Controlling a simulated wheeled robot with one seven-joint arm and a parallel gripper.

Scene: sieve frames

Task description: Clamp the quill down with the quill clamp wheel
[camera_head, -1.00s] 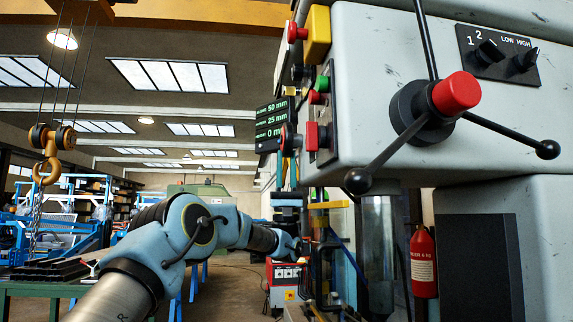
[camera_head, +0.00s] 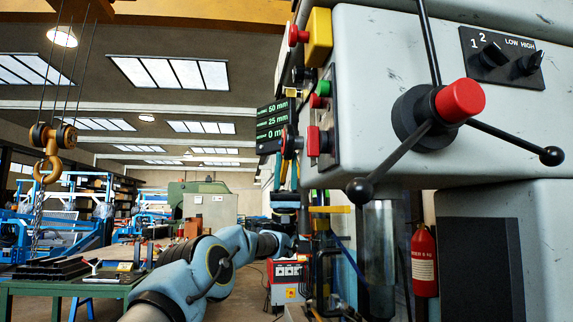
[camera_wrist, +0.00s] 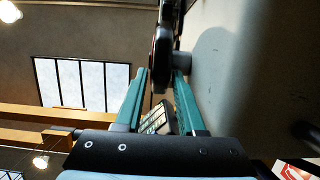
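The quill clamp wheel (camera_head: 288,141) is a small dark disc seen nearly edge-on at the left side of the drill head, beside the depth display. In the wrist view the dark wheel (camera_wrist: 164,45) stands edge-on with a short grey shaft to its right. My gripper (camera_head: 289,168) points up from below the wheel. Its two teal fingers (camera_wrist: 161,75) are apart, with the lower rim of the wheel between or just past their tips. I cannot tell whether either finger touches it.
The drill head carries a red-hubbed three-spoke feed handle (camera_head: 459,100) and a button panel (camera_head: 322,115) close right of the wheel. The depth display (camera_head: 272,126) is close behind. A chain hook (camera_head: 48,168) hangs far left. The aisle behind my arm is open.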

